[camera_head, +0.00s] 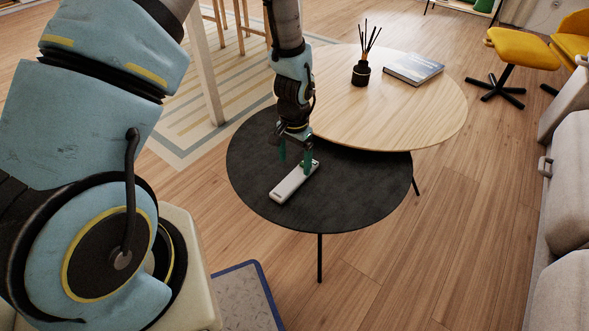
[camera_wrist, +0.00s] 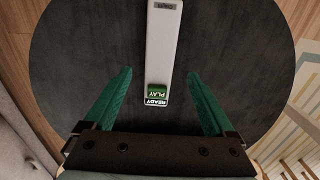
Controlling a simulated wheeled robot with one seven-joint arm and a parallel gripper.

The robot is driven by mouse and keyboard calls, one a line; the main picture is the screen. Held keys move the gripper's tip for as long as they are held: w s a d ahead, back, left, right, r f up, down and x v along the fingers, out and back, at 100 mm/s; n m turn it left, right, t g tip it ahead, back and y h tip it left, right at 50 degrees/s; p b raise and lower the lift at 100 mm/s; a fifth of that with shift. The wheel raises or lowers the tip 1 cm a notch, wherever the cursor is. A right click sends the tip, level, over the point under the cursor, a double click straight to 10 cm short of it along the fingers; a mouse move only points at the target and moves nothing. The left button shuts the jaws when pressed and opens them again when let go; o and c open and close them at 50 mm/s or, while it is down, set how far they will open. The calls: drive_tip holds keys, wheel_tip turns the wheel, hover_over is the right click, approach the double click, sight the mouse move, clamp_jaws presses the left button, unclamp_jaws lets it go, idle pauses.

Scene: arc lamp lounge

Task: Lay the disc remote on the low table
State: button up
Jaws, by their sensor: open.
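A long pale grey remote (camera_head: 293,184) lies flat on the round black low table (camera_head: 355,195), near its middle. In the wrist view the remote (camera_wrist: 163,42) runs away from me, with a green and white label reading "READY PLAY" at its near end. My gripper (camera_head: 295,157) points down at the remote's far end in the head view. Its green fingers are spread wide and hold nothing. In the wrist view the remote's labelled end sits between the two fingers (camera_wrist: 158,78), with dark tabletop showing on both sides. I cannot tell whether the fingertips touch the table.
A round wooden table (camera_head: 420,115) overlaps the black one behind and carries a reed diffuser (camera_head: 361,72) and a book (camera_head: 413,68). A pale sofa (camera_head: 570,190) stands at the right, a yellow chair (camera_head: 525,48) at the back. The black tabletop around the remote is clear.

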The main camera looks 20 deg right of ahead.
sight(294, 178)
wheel_tip(294, 178, up, 6)
drive_tip(key=r, duration=0.1)
drive_tip(key=w+a+r+n, duration=0.3)
drive_tip(key=a+r, duration=0.2)
drive_tip(key=a, duration=0.3)
drive_tip(key=w+a+r+n, duration=0.2)
drive_tip(key=a+r+n, duration=0.1)
drive_tip(key=a+r, duration=0.4)
drive_tip(key=s+a+r+n, duration=0.2)
drive_tip(key=a+r, duration=0.1)
drive_tip(key=a, duration=0.4)
drive_tip(key=s+a+r+n+t, duration=0.1)
drive_tip(key=s+a+r+n, duration=0.1)
drive_tip(key=a, duration=0.5)
drive_tip(key=shift+s+a+r+n+t, duration=0.15)
drive_tip(key=shift+a+r+n+t, duration=0.15)
drive_tip(key=shift+a+r+n, duration=0.15)
drive_tip(key=shift+p, duration=0.3)
wheel_tip(294, 178, up, 20)
drive_tip(key=p, duration=1.9)
drive_tip(key=shift+f, duration=0.2)
